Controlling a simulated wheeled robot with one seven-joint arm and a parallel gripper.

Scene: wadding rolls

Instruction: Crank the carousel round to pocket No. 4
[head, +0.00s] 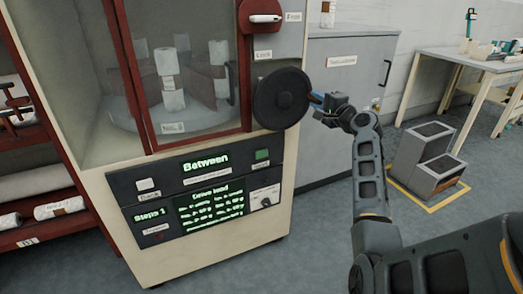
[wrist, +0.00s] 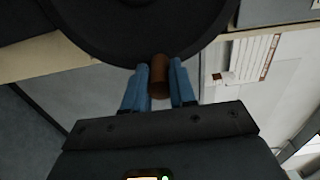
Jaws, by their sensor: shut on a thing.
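The carousel (head: 130,118) stands behind the red-framed glass door of a cream cabinet, with white rolls (head: 172,85) upright in it. The crank is a dark disc (head: 281,98) on the cabinet's right side; its rim also shows in the wrist view (wrist: 135,30). My gripper (head: 318,99) is at the disc's right edge. In the wrist view its blue fingers (wrist: 159,82) are shut on the brown crank handle (wrist: 159,76). The display (head: 205,163) reads "Between", and a label at its left reads "Steps 1". The pocket numbers are too small to read.
A grey cabinet (head: 345,75) stands right behind the crank. Grey steps (head: 430,155) stand on a yellow-marked floor patch at the right, near a workbench (head: 470,62). A red shelf with rolls (head: 60,208) is at the left. Grey floor is open between.

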